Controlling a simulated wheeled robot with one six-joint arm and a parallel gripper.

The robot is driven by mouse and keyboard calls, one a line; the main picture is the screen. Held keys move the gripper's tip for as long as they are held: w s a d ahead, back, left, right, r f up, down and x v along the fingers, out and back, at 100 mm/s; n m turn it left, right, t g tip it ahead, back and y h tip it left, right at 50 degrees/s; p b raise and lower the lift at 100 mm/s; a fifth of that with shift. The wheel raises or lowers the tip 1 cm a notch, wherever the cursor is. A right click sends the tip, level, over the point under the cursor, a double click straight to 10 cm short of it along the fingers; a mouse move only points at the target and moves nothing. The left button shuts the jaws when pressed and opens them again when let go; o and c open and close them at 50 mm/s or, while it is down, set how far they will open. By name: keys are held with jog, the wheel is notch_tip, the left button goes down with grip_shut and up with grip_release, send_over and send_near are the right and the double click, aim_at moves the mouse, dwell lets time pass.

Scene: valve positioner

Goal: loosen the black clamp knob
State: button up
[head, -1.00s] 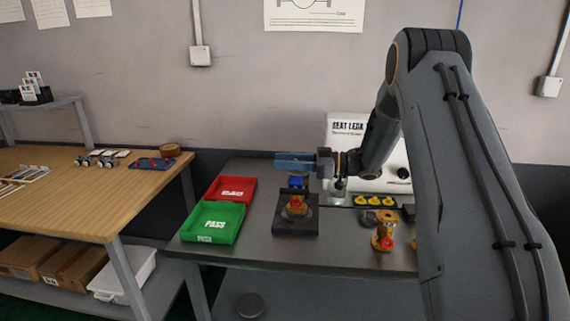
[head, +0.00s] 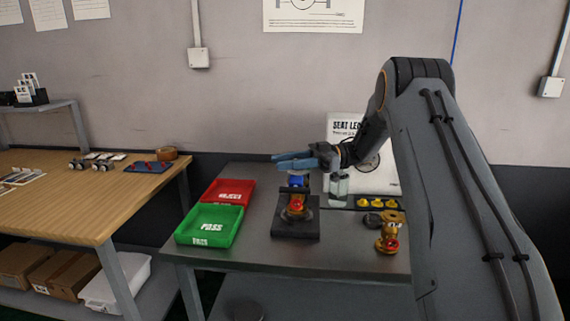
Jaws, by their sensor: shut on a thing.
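My gripper (head: 290,161), with blue-grey fingers, reaches from the right over the dark clamp fixture (head: 296,231) on the grey bench. Its jaws are shut, and what lies between them is hidden by the fingers. The black clamp knob cannot be made out separately; it appears to be at the fingers.
A green PASS tray (head: 210,225) and a red REJECT tray (head: 229,191) stand left of the fixture. To the right are a clear bottle (head: 338,188), a dark tray with yellow parts (head: 377,203) and another brass valve (head: 390,238).

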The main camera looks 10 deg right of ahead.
jog(key=o, duration=1.1)
jog(key=shift+c, duration=0.2)
jog(key=d, duration=0.2)
jog(key=d+b, duration=0.1)
jog(key=d, duration=0.3)
jog(key=shift+w+d+f+b, duration=0.1)
jog(key=shift+w+d+b, duration=0.15)
jog(key=shift+w+b, duration=0.15)
jog(key=shift+d, duration=0.65)
